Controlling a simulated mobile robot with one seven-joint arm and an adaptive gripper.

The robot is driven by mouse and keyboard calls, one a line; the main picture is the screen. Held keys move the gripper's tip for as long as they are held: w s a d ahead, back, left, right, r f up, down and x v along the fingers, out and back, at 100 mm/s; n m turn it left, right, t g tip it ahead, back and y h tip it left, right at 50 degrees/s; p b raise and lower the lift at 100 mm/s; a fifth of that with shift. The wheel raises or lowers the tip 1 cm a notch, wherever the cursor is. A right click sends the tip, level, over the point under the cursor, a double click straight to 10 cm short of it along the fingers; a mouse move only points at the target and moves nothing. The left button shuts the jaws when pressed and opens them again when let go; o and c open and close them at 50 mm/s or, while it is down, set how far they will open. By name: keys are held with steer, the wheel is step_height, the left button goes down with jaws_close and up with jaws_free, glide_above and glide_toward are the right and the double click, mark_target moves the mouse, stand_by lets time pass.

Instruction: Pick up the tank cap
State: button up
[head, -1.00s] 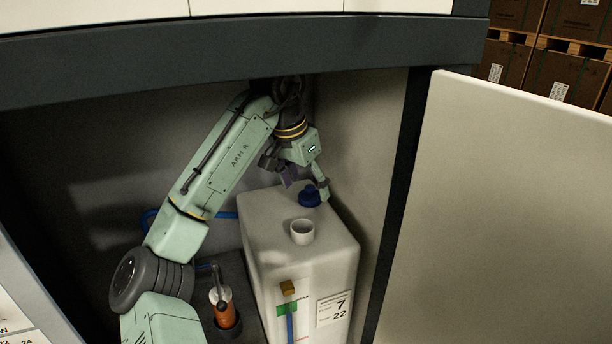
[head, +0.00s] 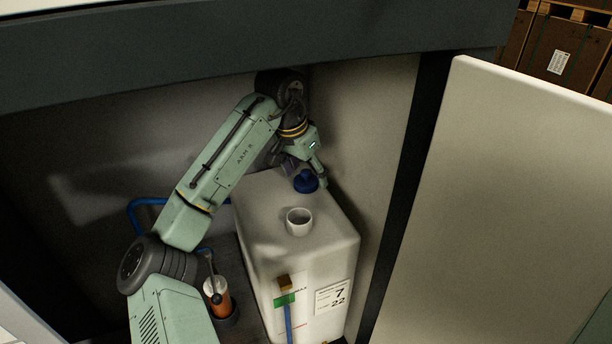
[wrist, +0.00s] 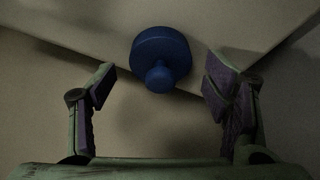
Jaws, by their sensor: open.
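The blue tank cap (head: 305,182) lies on top of the white tank (head: 262,225), behind the tank's open neck (head: 299,221). In the wrist view the cap (wrist: 160,58) shows a round body with a smaller knob towards my gripper. My gripper (wrist: 157,84) is open, with one purple-padded finger on each side of the cap's line. The cap sits a little beyond the fingertips and nothing is held. In the head view my gripper (head: 304,172) is right at the cap, and part of it is hidden behind my wrist.
The tank stands inside a cabinet, close to its right wall. An orange pump (head: 218,300) stands left of the tank, and a blue hose (head: 143,203) runs behind my arm. The open door (head: 500,210) is at the right, and the cabinet's dark upper edge (head: 240,60) hangs above.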

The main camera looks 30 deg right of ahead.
steer(key=shift+f, duration=0.15)
steer(key=c, duration=0.9)
